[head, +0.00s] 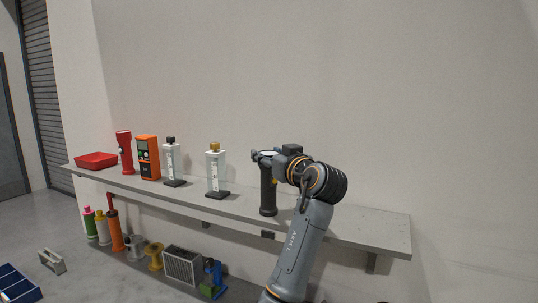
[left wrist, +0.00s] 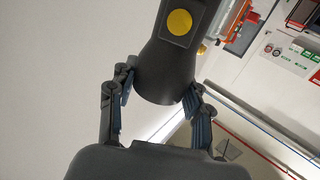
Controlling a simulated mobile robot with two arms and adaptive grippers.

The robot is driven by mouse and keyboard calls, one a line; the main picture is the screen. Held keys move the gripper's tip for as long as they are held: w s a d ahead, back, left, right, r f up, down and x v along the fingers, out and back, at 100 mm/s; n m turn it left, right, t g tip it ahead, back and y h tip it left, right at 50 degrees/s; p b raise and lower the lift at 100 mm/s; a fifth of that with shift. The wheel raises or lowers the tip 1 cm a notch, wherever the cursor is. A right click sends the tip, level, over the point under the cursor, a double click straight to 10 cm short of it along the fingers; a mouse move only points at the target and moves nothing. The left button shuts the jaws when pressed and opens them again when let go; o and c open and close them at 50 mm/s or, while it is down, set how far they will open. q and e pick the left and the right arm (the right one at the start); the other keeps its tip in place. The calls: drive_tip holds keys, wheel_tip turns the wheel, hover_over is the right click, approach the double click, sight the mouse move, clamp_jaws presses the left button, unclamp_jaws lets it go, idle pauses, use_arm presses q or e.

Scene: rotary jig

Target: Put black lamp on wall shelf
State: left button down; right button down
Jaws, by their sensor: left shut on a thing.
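The black lamp (head: 267,192), a dark torch, is upright over the wall shelf (head: 350,230), right of the white bottles. Its lower end appears at the shelf top; I cannot tell if it touches or hangs just above. My left gripper (head: 265,156) is shut on the lamp's wide upper end, with its arm coming from the right of it. In the left wrist view the lamp (left wrist: 160,65) shows its yellow button, and my left gripper's fingers (left wrist: 158,103) sit on both sides of its head. My right gripper is not in view.
Left along the shelf stand a red tray (head: 96,160), a red torch (head: 125,153), an orange meter (head: 148,158) and two white bottles (head: 173,163) (head: 216,171). The shelf's right end is clear. Below are several bottles, spools and a grey heater-like box (head: 183,266).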

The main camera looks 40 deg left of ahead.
use_arm(q)
drive_tip(key=c, duration=0.6)
unclamp_jaws()
drive_tip(key=shift+f, duration=0.1)
drive_tip(key=shift+r, duration=0.2)
drive_tip(key=shift+s+d+f, duration=0.1)
drive_tip(key=shift+d+f, duration=0.05)
drive_tip(key=shift+d, duration=0.1)
drive_tip(key=b+v, duration=0.4)
drive_tip(key=v, duration=0.7)
drive_tip(key=shift+d+b, duration=0.25)
drive_tip(key=shift+b, duration=0.05)
drive_tip(key=shift+s, duration=0.1)
